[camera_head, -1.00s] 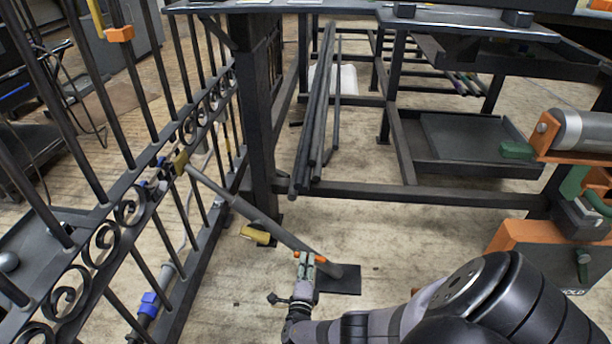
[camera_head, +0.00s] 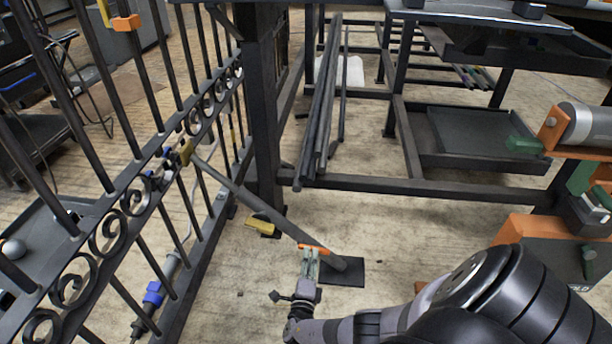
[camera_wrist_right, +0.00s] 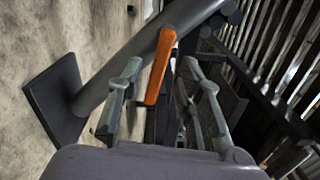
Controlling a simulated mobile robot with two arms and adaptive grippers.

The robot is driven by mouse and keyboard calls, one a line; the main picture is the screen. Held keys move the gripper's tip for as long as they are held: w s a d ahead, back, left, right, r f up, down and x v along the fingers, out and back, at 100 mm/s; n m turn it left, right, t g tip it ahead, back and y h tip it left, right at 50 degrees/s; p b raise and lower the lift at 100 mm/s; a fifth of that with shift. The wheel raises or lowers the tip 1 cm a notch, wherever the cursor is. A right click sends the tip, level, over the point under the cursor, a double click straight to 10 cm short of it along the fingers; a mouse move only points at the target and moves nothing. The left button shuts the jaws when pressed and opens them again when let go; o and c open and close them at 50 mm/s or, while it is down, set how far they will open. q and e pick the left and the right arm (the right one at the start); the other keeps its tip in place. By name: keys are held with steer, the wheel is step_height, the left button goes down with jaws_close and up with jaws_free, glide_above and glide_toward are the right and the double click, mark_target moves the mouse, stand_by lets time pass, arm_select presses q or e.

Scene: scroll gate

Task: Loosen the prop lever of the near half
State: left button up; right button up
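The prop is a grey bar (camera_head: 250,202) slanting from a brass-coloured bracket (camera_head: 186,152) on the black gate half (camera_head: 130,165) down to a dark floor plate (camera_head: 342,273). Its orange lever (camera_head: 317,249) sits near the bar's lower end. My right gripper (camera_head: 309,254) is at the lever, reaching in from below. In the right wrist view the orange lever (camera_wrist_right: 161,68) stands between the two spread fingers (camera_wrist_right: 166,78), with gaps visible beside it. The lever's lower end is close to the palm side. My left gripper is not in view.
A yellow block (camera_head: 258,226) lies on the floor by the dark post (camera_head: 260,110). Long dark bars (camera_head: 320,110) lean behind the prop. An orange-and-grey machine (camera_head: 555,245) stands at the right. Open wooden floor surrounds the floor plate.

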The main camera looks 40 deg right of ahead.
steer(key=v, duration=1)
